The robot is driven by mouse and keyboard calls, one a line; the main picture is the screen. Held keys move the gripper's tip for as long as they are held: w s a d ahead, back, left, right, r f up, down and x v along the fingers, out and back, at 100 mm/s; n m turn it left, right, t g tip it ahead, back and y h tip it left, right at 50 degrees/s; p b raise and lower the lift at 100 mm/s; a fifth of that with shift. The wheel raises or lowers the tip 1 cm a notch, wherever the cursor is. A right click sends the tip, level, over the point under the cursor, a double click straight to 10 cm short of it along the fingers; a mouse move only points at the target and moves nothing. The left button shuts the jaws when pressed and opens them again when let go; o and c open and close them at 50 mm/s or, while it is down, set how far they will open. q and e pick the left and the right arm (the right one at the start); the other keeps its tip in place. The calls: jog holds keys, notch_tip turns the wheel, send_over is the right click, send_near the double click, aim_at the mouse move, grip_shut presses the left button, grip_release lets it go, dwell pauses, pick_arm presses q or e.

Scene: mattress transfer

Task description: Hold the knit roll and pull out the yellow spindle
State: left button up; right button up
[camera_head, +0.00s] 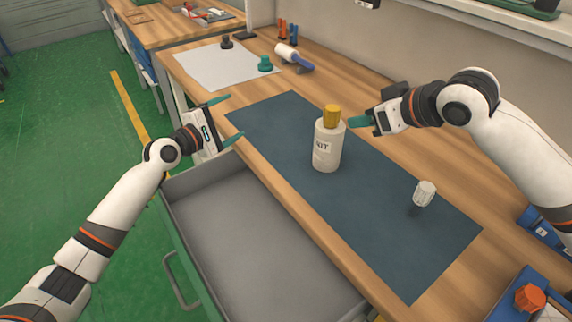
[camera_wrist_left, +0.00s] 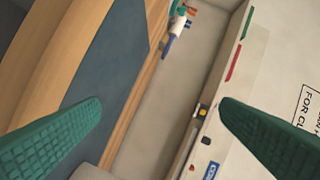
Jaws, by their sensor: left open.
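The knit roll (camera_head: 326,152) is a pale upright cylinder with dark lettering, standing on the dark blue mat (camera_head: 270,120) in the head view. The yellow spindle (camera_head: 332,116) sticks up from its top. My left gripper (camera_head: 229,121) is open and empty, left of the roll near the table's front edge. Its two green fingers are wide apart in the left wrist view (camera_wrist_left: 160,128). My right gripper (camera_head: 362,121) is just right of the spindle, at about its height in the picture. Its fingers overlap, so its opening and any contact are unclear.
An open grey drawer (camera_head: 250,240) lies below the front edge. A small white ribbed piece (camera_head: 424,193) is on the mat at right. A white sheet (camera_head: 205,65), a teal knob (camera_head: 265,64) and a blue-and-white tool (camera_head: 294,56) are farther back. A blue bin (camera_head: 508,290) is at lower right.

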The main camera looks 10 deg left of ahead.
pick_arm(q)
jog(key=s+d+r+n+g+h, duration=0.25)
jog(key=s+d+h, duration=0.2)
jog(key=d, duration=0.45)
jog(key=n+h, duration=0.2)
jog(key=n, duration=0.4)
send_near(330, 148)
jog(key=shift+g, duration=0.45)
jog(key=w+a+f, duration=0.2)
jog(key=w, duration=0.1)
jog(key=shift+f, duration=0.1)
jog(key=shift+s+d+f, duration=0.1)
jog(key=shift+d, duration=0.15)
jog(key=x, duration=1.1)
jog(key=shift+w+d+f, duration=0.2)
jog(key=shift+w+d, duration=0.05)
